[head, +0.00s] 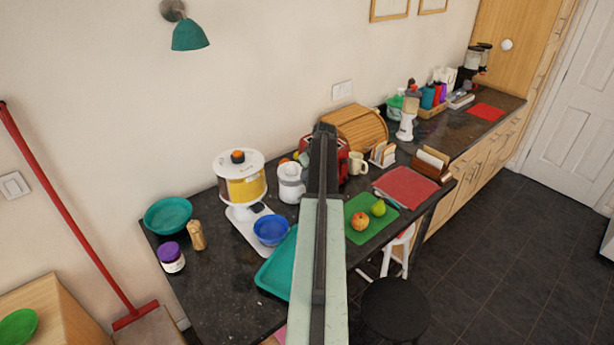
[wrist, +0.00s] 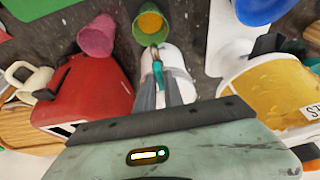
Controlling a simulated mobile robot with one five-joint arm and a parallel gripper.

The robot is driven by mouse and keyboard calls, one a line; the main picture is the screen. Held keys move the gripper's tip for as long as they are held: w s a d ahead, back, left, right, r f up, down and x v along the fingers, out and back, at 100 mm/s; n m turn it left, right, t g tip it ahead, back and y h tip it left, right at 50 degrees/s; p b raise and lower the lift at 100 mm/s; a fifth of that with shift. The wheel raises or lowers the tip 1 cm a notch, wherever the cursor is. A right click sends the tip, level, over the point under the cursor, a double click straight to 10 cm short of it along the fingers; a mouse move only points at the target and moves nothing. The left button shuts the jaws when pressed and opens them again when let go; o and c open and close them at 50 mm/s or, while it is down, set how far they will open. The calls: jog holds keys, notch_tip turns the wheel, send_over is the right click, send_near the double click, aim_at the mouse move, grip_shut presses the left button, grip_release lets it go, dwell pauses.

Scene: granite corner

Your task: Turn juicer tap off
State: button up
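A drink dispenser with a white lid and a yellow body (head: 240,187) stands on the dark counter's left part. Its dark tap (head: 258,208) faces forward over a white base, with a blue bowl (head: 270,230) beside it. In the wrist view the dispenser (wrist: 275,98) is at the right, its dark tap (wrist: 268,45) at its upper edge. My gripper (wrist: 158,58) points at a white appliance (wrist: 178,60) left of the dispenser, apart from the tap. The fingertips look close together with something teal between them; whether they are shut is unclear. In the head view my arm hides the gripper.
Near my fingers in the wrist view are a green cup (wrist: 150,26), a pink cup (wrist: 97,36) and a red toaster (wrist: 90,95). A teal tray (head: 275,272), a green board with fruit (head: 360,238) and a teal bowl (head: 168,215) lie on the counter. A black stool (head: 395,308) stands below.

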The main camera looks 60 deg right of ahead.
grip_shut()
jog(key=m, duration=0.2)
jog(key=m+h, duration=0.1)
jog(key=m, duration=0.1)
jog(key=shift+a+m+g+h, duration=0.15)
jog(key=shift+m+g+h, duration=0.15)
jog(key=shift+g, duration=0.1)
jog(key=m, duration=0.2)
jog(key=m+g+h, duration=0.1)
jog(key=m, duration=0.1)
jog(key=shift+w+m, duration=0.2)
jog(key=shift+m, duration=0.1)
jog(key=m+g, duration=0.1)
jog(key=m, duration=0.1)
jog(key=m+g, duration=0.1)
jog(key=m, duration=0.1)
jog(key=shift+w+h, duration=0.15)
jog(key=shift+h, duration=0.15)
jog(key=shift+m+g, duration=0.9)
jog(key=shift+m, duration=1.5)
jog(key=o, duration=0.6)
grip_release()
